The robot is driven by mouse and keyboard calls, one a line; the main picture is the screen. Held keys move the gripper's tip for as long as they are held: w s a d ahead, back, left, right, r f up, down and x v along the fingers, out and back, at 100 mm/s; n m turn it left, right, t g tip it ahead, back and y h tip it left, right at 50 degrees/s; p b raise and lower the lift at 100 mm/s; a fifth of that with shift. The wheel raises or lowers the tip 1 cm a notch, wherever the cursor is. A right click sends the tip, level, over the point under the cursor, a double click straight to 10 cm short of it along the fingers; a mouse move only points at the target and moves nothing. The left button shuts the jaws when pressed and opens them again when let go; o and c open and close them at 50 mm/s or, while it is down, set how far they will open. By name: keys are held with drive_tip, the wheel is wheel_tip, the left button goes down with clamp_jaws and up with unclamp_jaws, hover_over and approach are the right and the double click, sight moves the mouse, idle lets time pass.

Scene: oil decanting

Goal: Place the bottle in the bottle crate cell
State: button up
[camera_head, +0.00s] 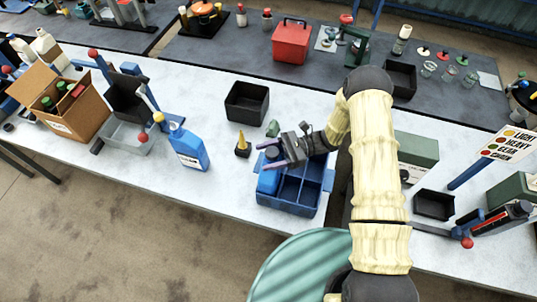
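The blue crate (290,208) sits near the table's front edge, its dividers forming several cells. A brighter blue shape (268,181), which looks like a bottle body, fills the crate's left cell; its lower part is hidden. My gripper (272,155) is above that left cell, with its two fingers on either side of a dark round cap-like top. I cannot tell whether the fingers press on it or stand clear. The right cells look empty. Another blue bottle (188,147) with a white label stands upright on the table to the left of the crate.
A small dark bottle with a yellow top (243,147) and a black bin (247,103) stand left of and behind the crate. A cardboard box (62,102) is at far left. A green case (415,155) and a black tray (434,205) lie to the right.

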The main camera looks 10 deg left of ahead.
drive_tip(key=shift+r, duration=0.2)
drive_tip(key=b+v, duration=0.5)
drive_tip(key=v, duration=0.7)
drive_tip(key=shift+s, duration=0.1)
idle(0.4)
